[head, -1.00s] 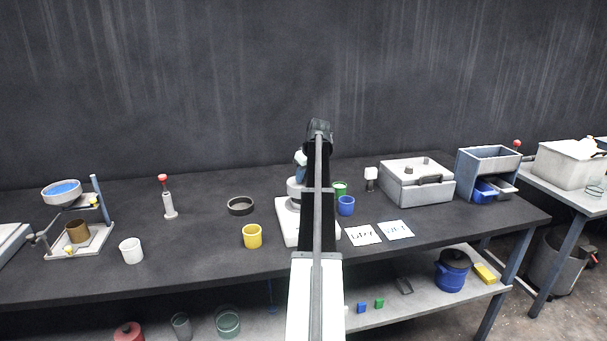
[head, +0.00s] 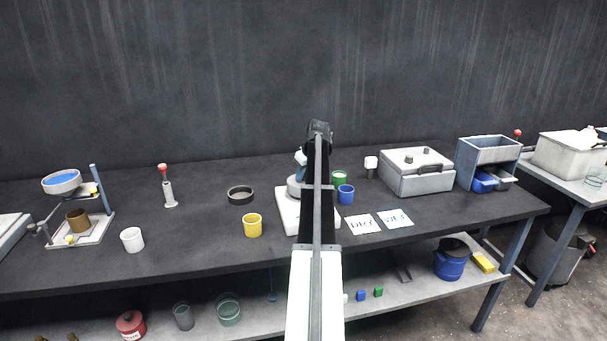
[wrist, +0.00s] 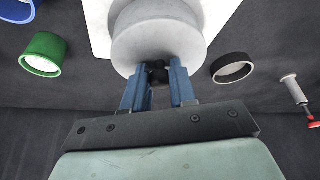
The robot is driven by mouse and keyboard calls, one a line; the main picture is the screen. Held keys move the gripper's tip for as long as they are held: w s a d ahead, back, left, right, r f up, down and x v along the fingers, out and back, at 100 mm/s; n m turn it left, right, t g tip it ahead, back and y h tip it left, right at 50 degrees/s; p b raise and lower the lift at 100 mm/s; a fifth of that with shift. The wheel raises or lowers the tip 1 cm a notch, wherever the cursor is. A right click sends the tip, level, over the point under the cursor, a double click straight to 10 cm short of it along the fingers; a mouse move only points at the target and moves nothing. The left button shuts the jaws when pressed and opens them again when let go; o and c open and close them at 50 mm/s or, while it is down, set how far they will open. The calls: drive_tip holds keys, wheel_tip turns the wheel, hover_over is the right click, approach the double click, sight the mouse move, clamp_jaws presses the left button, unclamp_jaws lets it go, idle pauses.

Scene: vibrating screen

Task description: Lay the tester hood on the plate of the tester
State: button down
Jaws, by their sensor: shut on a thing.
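The tester hood (wrist: 152,38) is a pale grey round piece with a dark knob (wrist: 157,73). In the wrist view my gripper (wrist: 158,70) has its blue fingers shut on this knob. The hood is over the white tester base (wrist: 97,24). In the head view the tester base (head: 288,222) stands mid-table, and part of the hood (head: 293,187) shows left of my arm. My arm hides much of both there. The tester plate is hidden under the hood, so I cannot tell whether the hood touches it.
A green cup (head: 339,179) and a blue cup (head: 346,195) stand close right of the tester. A dark ring (head: 240,196) and a yellow cup (head: 252,226) are to its left. Two paper cards (head: 396,219) lie at front right. The table between ring and stamp-like tool (head: 169,195) is clear.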

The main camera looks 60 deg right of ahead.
drive_tip(key=shift+f, duration=0.55)
drive_tip(key=c, duration=0.8)
unclamp_jaws()
drive_tip(key=v, duration=1.4)
drive_tip(key=shift+w, duration=0.1)
